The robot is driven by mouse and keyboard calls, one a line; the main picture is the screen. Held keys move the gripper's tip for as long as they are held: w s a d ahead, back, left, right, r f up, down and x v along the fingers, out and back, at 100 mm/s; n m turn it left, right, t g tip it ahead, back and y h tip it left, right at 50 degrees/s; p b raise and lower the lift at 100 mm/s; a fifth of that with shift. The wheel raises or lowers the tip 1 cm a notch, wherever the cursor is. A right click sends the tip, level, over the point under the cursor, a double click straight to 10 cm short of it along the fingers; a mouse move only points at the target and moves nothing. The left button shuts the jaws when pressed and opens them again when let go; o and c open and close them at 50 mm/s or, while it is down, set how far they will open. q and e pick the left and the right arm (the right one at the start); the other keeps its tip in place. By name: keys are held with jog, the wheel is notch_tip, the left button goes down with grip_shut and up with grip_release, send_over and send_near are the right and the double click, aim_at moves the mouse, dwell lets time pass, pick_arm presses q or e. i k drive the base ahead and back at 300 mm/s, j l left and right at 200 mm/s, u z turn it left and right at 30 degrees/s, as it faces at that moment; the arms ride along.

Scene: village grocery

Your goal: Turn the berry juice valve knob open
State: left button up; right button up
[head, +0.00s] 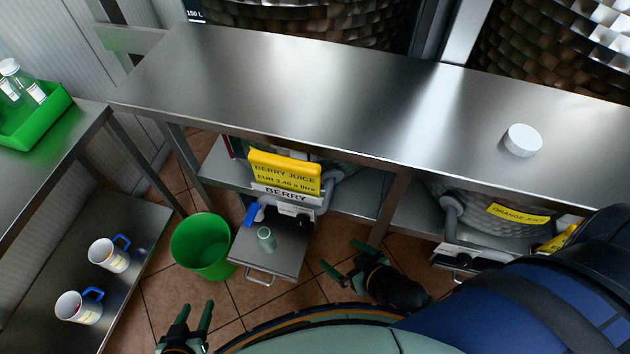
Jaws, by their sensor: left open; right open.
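The berry juice dispenser is under the steel counter, marked by a yellow berry juice sign (284,171) and a white BERRY label (285,195). A small pale green bottle (266,238) stands on the shelf below. My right gripper (341,257) is open and empty, to the right of the dispenser and apart from it. My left gripper (195,310) is open and empty, low and left of it.
A green bucket (203,246) stands on the floor left of the dispenser. The steel counter (300,95) overhangs it and bears a white lid (522,140). Two mugs (108,256) stand on a low shelf at left. An orange juice dispenser (518,215) is at right.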

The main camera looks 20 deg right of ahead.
aim_at(302, 220)
jog(key=z, duration=0.5)
jog(key=k+j+z, duration=0.25)
